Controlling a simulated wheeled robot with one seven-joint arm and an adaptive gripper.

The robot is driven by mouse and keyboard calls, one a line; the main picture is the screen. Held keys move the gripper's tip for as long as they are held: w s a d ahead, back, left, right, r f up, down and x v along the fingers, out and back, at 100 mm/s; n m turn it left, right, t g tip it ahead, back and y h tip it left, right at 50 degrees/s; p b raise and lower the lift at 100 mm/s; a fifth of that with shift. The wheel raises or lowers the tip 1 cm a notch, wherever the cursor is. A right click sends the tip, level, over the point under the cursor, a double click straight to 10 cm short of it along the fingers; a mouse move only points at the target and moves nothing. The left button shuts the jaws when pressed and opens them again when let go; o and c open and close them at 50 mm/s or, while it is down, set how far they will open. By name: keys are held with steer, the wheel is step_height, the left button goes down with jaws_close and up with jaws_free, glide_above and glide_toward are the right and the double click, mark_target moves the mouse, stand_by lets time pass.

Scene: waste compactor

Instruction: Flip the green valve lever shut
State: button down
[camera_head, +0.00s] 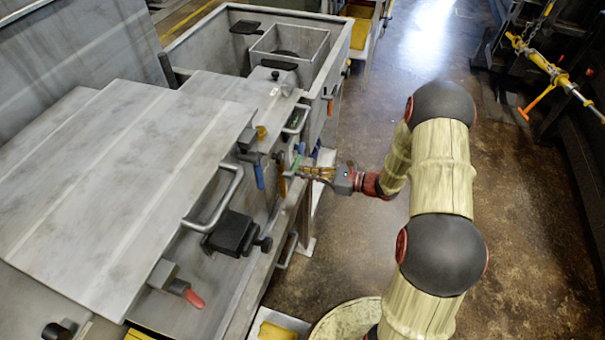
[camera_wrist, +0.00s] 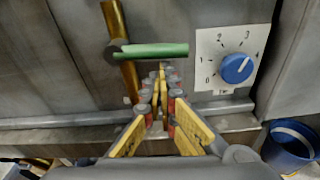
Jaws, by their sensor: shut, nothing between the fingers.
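The green valve lever (camera_wrist: 152,50) lies about horizontal in the wrist view, crossing a vertical brass pipe (camera_wrist: 116,24) at a dark pivot. The lever points right from the pivot. In the head view the green lever (camera_head: 296,163) shows small at the front of the machine. My gripper (camera_wrist: 160,70) is shut and empty, its fingertips just below the lever's middle in the wrist view. I cannot tell whether they touch it. In the head view my gripper (camera_head: 303,172) reaches the machine front from the right.
A blue dial (camera_wrist: 236,68) on a white numbered plate is right of the lever. A blue container (camera_wrist: 288,142) stands lower right. A blue-handled lever (camera_head: 260,176) and a metal handle (camera_head: 218,198) stick out nearby. The floor (camera_head: 350,240) beside the machine is clear.

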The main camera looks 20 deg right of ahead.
steer(key=shift+w+d+r+p, duration=0.15)
steer(key=shift+d+r+p, duration=0.05)
steer(key=shift+r+p, duration=0.5)
steer(key=shift+d+r, duration=0.1)
steer(key=v, duration=1.1)
steer(key=shift+s+d, duration=0.25)
steer(key=shift+s, duration=0.1)
steer(key=shift+f, duration=0.3)
